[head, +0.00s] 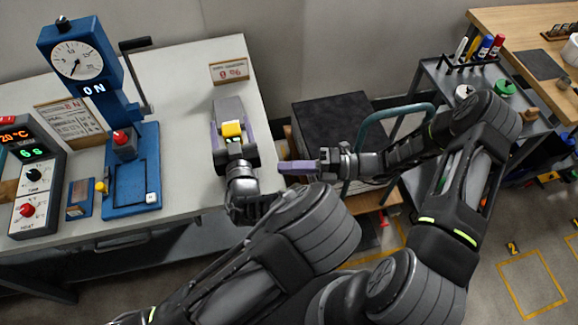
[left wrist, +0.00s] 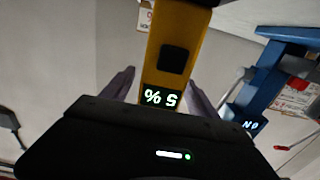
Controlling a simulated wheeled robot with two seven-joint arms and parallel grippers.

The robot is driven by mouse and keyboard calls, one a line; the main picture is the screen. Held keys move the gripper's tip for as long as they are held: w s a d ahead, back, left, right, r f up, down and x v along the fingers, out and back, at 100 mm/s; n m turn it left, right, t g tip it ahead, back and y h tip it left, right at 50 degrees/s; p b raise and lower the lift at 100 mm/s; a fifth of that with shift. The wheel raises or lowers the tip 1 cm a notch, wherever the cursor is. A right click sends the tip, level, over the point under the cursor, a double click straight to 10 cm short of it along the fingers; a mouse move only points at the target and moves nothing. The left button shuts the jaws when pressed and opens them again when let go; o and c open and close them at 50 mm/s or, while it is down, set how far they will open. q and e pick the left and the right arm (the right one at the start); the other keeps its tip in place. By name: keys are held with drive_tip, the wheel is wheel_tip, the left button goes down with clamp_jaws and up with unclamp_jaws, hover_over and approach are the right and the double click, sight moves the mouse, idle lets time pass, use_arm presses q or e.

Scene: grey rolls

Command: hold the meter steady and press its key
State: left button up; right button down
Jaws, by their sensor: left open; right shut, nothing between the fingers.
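The meter (head: 232,130) is a yellow block over the white table's right part. In the left wrist view the meter (left wrist: 176,50) shows a dark square key (left wrist: 173,59) and a lit display (left wrist: 161,97) reading 5 %, upside down. My left gripper (head: 231,140) is open, with its purple fingers on either side of the meter; in the left wrist view its fingers (left wrist: 160,84) flank the display end, and gaps show beside them. My right gripper (head: 290,167) is shut and empty, to the right of the meter, just off the table's edge.
A grey block (head: 229,106) lies just beyond the meter, and a small sign (head: 229,70) stands behind. A blue press (head: 80,65) with a dial and a heater box (head: 34,180) stand at left. A dark crate (head: 335,120) and tool cart (head: 470,85) are at right.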

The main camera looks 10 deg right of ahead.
use_arm(q)
drive_tip(key=shift+s, duration=0.1)
drive_tip(key=s, duration=0.7)
drive_tip(key=shift+s, duration=0.2)
idle(0.4)
